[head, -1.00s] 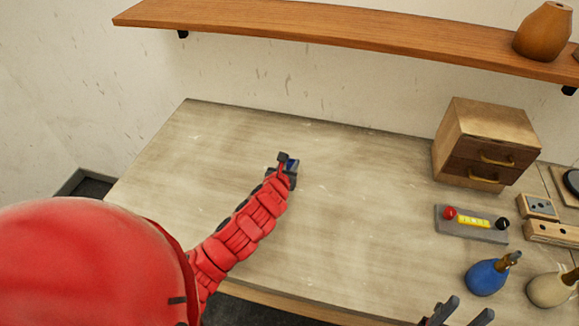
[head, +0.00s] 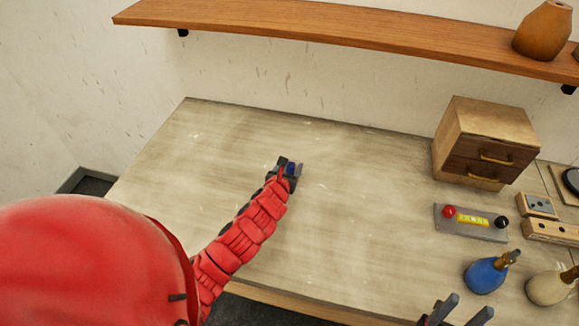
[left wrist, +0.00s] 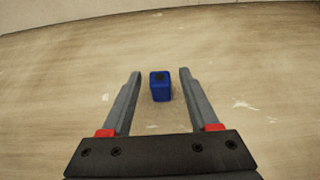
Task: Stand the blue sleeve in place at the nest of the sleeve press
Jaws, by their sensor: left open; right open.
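The blue sleeve (left wrist: 160,87) is a small blue block with a dark hole in its top. It stands upright on the table between the fingertips of my left gripper (left wrist: 160,73), with bare table showing on both sides. In the head view the sleeve (head: 291,168) is partly hidden by the open left gripper (head: 290,166). My right gripper (head: 455,309) is open and empty at the bottom edge of the head view. I cannot make out a sleeve press or its nest for certain.
A grey panel (head: 485,231) with red and black knobs lies at the right. Behind it stands a wooden drawer box (head: 487,130). A blue bulb-shaped bottle (head: 485,276) and a beige one (head: 549,288) stand at the front right.

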